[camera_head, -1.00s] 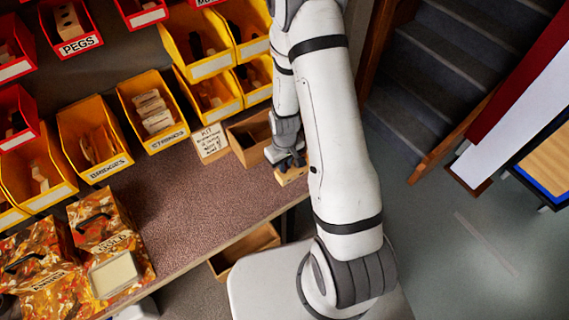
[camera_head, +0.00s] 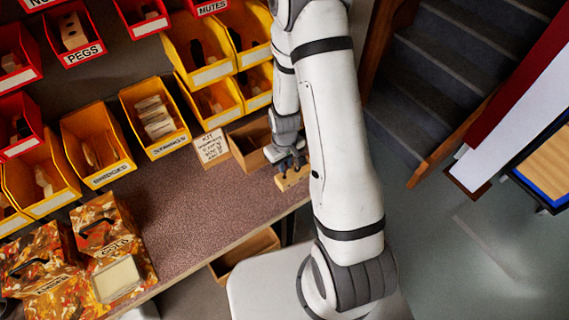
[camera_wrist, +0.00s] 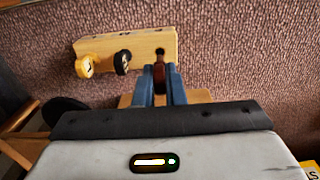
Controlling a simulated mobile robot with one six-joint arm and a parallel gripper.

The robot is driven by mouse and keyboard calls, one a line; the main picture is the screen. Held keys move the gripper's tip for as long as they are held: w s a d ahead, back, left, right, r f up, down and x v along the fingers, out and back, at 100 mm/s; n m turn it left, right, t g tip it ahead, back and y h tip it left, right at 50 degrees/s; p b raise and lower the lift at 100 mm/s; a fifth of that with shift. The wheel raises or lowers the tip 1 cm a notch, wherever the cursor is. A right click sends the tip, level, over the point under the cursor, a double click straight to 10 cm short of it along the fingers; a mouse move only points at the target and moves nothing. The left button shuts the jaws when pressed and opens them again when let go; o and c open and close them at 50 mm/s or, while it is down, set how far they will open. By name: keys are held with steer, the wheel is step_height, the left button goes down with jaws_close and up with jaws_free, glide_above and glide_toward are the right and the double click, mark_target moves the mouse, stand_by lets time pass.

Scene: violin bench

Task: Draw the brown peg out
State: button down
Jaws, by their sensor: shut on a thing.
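A light wooden block (camera_wrist: 140,44) stands on the brown mottled bench top in the wrist view, and it shows in the head view (camera_head: 293,181). The brown peg (camera_wrist: 159,73) is between the fingers of my gripper (camera_wrist: 160,80), which is shut on it. A dark spot, a hole or the peg's shaft, shows in the block just beyond the peg. I cannot tell how far the peg is in the block. A yellow peg (camera_wrist: 85,66) and a black peg (camera_wrist: 122,62) stick out of the block to the left of the brown one.
An open wooden box (camera_head: 248,150) and a handwritten kit card (camera_head: 212,148) stand behind the block. Yellow bins (camera_head: 157,142) and red bins line the back. Two patterned cases (camera_head: 105,225) are at the left. The bench middle (camera_head: 200,205) is clear.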

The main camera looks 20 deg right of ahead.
steer(key=shift+r+p, duration=1.4)
steer(key=shift+r, duration=2.1)
